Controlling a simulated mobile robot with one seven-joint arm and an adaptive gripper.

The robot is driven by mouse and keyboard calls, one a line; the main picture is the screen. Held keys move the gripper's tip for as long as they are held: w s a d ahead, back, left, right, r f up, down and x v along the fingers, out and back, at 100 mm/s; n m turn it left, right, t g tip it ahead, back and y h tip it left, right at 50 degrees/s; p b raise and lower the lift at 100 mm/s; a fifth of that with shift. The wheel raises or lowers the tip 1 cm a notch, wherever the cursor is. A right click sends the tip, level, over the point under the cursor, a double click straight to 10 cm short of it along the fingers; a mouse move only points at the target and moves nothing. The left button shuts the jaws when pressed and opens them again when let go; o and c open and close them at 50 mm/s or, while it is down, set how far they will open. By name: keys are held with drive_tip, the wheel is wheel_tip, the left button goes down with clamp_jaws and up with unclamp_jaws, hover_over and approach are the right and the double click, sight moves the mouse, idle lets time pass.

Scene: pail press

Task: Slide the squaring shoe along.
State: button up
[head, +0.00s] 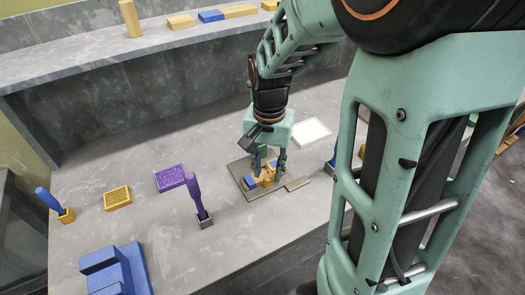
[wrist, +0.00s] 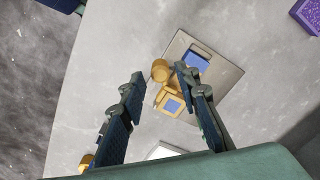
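A yellow piece with a round upright knob (wrist: 160,71) stands at the edge of a flat grey-brown plate (wrist: 225,72); I take it to be the squaring shoe, though no label shows. Beside it is a yellow square frame (wrist: 164,95) with a blue middle. A blue block (wrist: 195,63) sits on the plate beyond. In the head view the plate (head: 247,192) carries these yellow pieces (head: 268,176), partly hidden by my fingers. My gripper (wrist: 160,76) is open, pointing down over the plate, its fingertips apart on either side of the knob. Contact with the knob cannot be told.
A thin bar (head: 298,184) lies right of the plate, and a white tray (head: 311,132) behind it. A purple-handled tool (head: 196,196), purple tray (head: 170,178), yellow tray (head: 117,198) and blue stepped block (head: 117,270) stand left. The rear shelf (head: 100,58) holds several blocks.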

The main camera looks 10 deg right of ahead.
sight(268, 176)
wheel_tip(268, 176, down, 3)
drive_tip(key=shift+f+b, duration=0.15)
drive_tip(key=shift+b, duration=0.8)
drive_tip(key=shift+r+p, duration=0.45)
drive_tip(key=shift+c, duration=1.3)
clamp_jaws()
drive_tip(key=shift+s, duration=0.1)
drive_tip(key=shift+s+a, duration=0.6)
drive_tip(key=shift+s, duration=0.3)
drive_tip(key=shift+o, duration=2.4)
unclamp_jaws()
drive_tip(key=shift+r, duration=0.1)
